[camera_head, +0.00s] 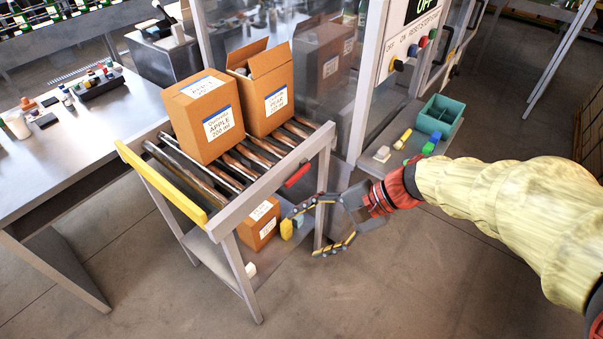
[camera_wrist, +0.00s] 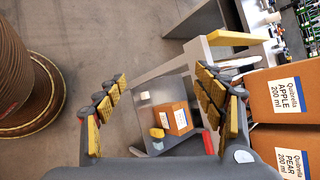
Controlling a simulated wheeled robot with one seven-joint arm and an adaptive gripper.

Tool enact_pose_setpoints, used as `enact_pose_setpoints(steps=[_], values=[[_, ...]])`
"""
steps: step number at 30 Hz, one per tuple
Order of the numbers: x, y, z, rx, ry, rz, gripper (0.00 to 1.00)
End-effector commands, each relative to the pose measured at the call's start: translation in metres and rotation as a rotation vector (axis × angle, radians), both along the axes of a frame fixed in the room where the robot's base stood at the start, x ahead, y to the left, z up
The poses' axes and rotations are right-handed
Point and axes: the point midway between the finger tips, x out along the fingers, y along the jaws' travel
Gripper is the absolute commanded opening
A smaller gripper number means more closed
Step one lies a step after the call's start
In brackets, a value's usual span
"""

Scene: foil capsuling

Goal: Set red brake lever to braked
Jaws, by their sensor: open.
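The red brake lever (camera_head: 297,175) is on the side rail of the roller cart (camera_head: 262,182), at the end nearer my arm. It slants slightly along the rail. In the wrist view the red lever (camera_wrist: 208,143) shows partly beside and behind the right finger. My gripper (camera_head: 304,231) is open and empty, with its two fingers spread. In the head view it is below and slightly right of the lever, apart from it in the picture. In the wrist view my gripper (camera_wrist: 161,75) has the cart's frame and lower shelf between and beyond its fingers.
An Apple carton (camera_head: 203,115) and a Pear carton (camera_head: 265,90) stand on the rollers. A smaller carton (camera_head: 259,222) and a yellow item (camera_head: 286,229) are on the lower shelf. A yellow bar (camera_head: 160,184) edges the cart's left end. A teal bin (camera_head: 438,118) stands right. Floor in front is clear.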

Motion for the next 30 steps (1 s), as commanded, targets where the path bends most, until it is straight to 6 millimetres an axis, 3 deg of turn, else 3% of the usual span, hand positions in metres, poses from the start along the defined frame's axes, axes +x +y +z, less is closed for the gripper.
enact_pose_setpoints(steps=[3, 7, 12, 15, 19, 23, 30], values=[[0.045, 0.019, -0.012, 0.205, 0.166, -0.153, 0.78], [0.102, 0.026, -0.029, 0.426, 0.318, -0.341, 0.85], [0.174, 0.009, -0.068, 0.681, 0.47, -0.598, 0.95], [0.204, -0.008, -0.094, 0.791, 0.52, -0.724, 1.0], [0.227, -0.028, -0.119, 0.887, 0.556, -0.842, 1.0], [0.238, -0.037, -0.132, 0.929, 0.566, -0.896, 1.0], [0.255, -0.018, -0.135, 0.936, 0.567, -0.901, 1.0]])
